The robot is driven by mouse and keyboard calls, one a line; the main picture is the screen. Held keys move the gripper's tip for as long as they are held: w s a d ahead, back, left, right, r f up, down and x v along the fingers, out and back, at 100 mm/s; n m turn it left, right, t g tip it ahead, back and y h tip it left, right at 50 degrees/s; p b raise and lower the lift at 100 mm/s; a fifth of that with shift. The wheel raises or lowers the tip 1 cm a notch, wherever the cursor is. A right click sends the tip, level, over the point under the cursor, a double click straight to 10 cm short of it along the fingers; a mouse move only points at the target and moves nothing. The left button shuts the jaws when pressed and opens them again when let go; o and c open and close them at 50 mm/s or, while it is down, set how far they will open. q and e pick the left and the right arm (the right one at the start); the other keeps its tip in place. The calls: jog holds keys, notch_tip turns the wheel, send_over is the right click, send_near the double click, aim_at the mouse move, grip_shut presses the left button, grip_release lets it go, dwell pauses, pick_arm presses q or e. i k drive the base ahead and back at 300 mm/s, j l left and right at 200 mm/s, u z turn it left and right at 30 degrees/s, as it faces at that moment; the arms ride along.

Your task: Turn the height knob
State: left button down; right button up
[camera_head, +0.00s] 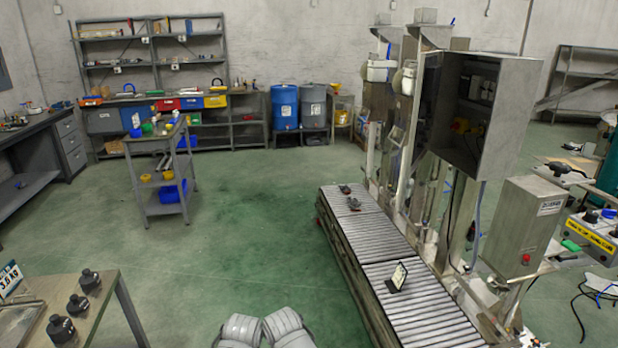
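No part is clearly marked as the height knob from here. A dark knob-like handle (557,168) sits above the grey control box (524,228) at the right, which has a red button. Small black knobs (591,216) show on a panel with a yellow label at the right edge. The twin-column machine (440,190) stands behind the roller conveyor. Two pale grey rounded parts of mine (262,330) show at the bottom middle. No gripper fingers can be made out.
The roller conveyor (385,245) carries a small dark-framed card (398,277) and small dark items. A table with several black weights (62,329) stands at lower left. A grey cart (160,180) stands farther back. The green floor between is clear. Cables lie at lower right.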

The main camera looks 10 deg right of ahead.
aim_at(559, 167)
jog(key=i+j+z, duration=0.1)
jog(key=i+z, duration=0.4)
jog(key=i+j+z, duration=0.5)
jog(key=i, duration=0.15)
jog(key=i+j+z, duration=0.95)
jog(key=j, duration=0.2)
jog(key=k+l, duration=0.05)
jog(key=k, duration=0.05)
